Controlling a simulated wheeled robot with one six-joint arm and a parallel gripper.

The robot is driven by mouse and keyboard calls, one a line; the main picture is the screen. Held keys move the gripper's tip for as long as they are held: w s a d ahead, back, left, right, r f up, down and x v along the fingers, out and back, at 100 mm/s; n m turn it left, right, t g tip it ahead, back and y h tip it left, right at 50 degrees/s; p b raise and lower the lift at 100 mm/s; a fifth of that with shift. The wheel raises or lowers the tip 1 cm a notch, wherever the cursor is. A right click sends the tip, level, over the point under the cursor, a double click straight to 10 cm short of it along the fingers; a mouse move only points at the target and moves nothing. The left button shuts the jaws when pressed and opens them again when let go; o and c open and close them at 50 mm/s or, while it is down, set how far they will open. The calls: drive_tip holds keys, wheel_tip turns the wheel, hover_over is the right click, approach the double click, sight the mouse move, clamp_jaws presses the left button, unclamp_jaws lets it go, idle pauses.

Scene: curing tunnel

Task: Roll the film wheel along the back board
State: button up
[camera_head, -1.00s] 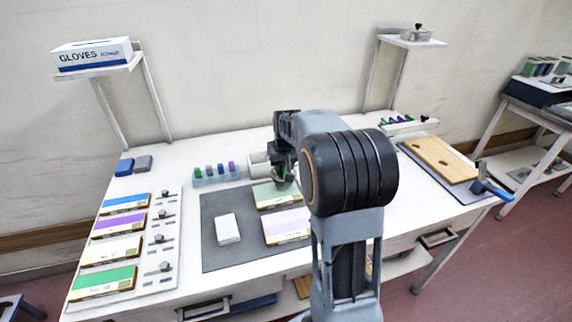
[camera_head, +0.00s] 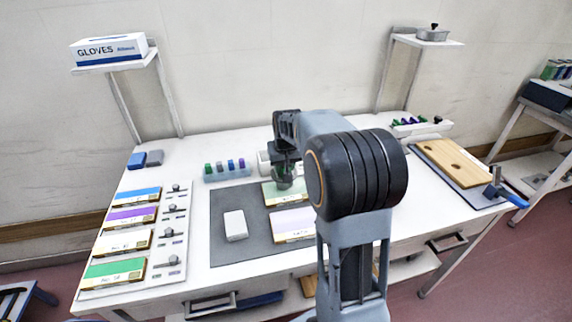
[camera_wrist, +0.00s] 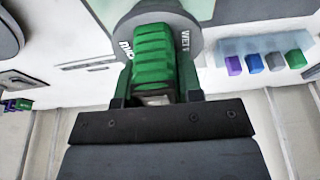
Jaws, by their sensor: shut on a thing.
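My gripper (camera_head: 284,166) is shut on the green ribbed grip (camera_wrist: 155,60) of the film wheel. The wheel's grey lettered disc (camera_wrist: 195,25) shows behind the grip in the wrist view. In the head view the film wheel (camera_head: 284,182) is at the pale green back board (camera_head: 299,196), over its left-middle part. I cannot tell whether the rim touches the board. My arm hides part of the board's right side. The lilac front board (camera_head: 290,224) lies just in front of it on the dark grey mat (camera_head: 228,251).
A white block (camera_head: 235,225) lies on the mat, left of the boards. A rack of coloured pieces (camera_head: 228,172) stands behind the mat. Coloured panels (camera_head: 115,271) lie at the left. A wooden board (camera_head: 450,162) lies at the right.

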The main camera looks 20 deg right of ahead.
drive_tip(key=shift+w+a, duration=0.15)
drive_tip(key=shift+a, duration=0.85)
drive_tip(key=shift+w+a, duration=0.2)
drive_tip(key=shift+a, duration=0.6)
drive_tip(key=shift+w+a, duration=0.2)
drive_tip(key=shift+a, duration=0.6)
drive_tip(key=shift+r, duration=0.1)
wheel_tip(320, 180, up, 7)
drive_tip(key=p, duration=0.6)
hover_over(272, 172)
drive_tip(key=a, duration=0.2)
drive_tip(key=shift+s+d, duration=0.15)
drive_tip(key=shift+s, duration=0.05)
